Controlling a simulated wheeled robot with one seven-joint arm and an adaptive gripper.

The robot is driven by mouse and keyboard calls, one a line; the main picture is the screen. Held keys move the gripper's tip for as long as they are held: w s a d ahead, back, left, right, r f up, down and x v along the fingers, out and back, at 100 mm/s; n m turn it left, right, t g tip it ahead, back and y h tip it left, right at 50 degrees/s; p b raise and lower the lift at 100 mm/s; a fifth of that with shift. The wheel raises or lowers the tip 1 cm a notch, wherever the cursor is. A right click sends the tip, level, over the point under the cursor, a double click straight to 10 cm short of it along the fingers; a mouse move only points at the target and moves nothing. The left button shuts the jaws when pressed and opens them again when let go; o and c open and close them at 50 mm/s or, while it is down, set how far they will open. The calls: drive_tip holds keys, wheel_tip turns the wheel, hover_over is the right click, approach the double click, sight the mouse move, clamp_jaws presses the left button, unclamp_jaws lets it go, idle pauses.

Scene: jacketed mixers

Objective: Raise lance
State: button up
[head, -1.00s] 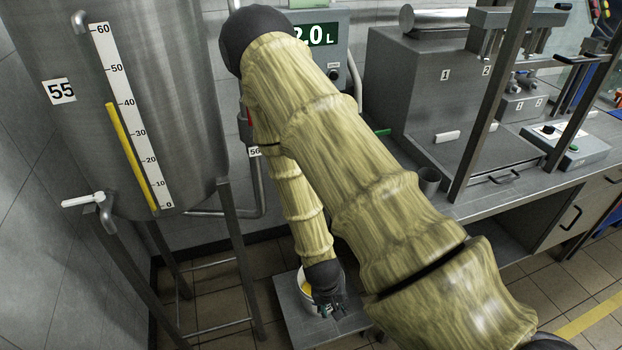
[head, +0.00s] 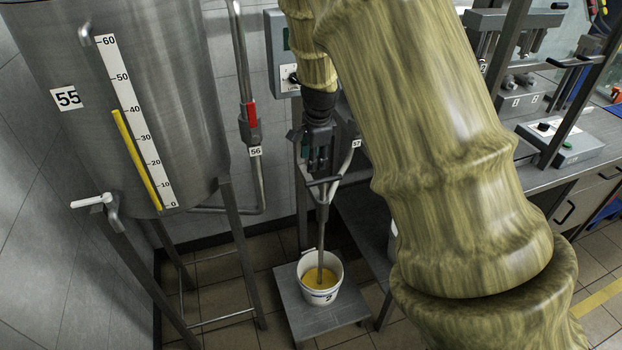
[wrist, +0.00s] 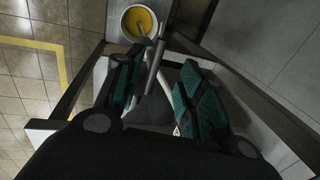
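The lance (head: 320,232) is a thin grey rod standing near upright, with a dark crossbar handle at its top. Its lower end dips into yellow liquid in a white bucket (head: 331,294), which also shows in the wrist view (wrist: 126,35). My gripper (head: 318,168) points down just above the handle. In the wrist view my gripper (wrist: 162,92) has its green-padded fingers apart, with the lance's handle bar (wrist: 153,68) in line with the gap, nearer the left finger. I cannot tell whether either finger touches it.
The bucket stands on a low grey platform (head: 294,318). A steel tank marked 55 (head: 160,90) with a level scale stands at left on legs. A pipe tagged 56 with a red-handled valve (head: 249,115) runs beside it. A workbench (head: 590,150) with machines is at right.

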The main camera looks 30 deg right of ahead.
sight(311, 182)
drive_tip(key=f, duration=0.3)
drive_tip(key=w+f, duration=0.1)
drive_tip(key=f, duration=0.3)
drive_tip(key=w+f+p, duration=0.1)
drive_tip(key=f, duration=0.2)
drive_tip(key=shift+d+f, duration=0.25)
drive_tip(key=shift+c, duration=0.5)
clamp_jaws()
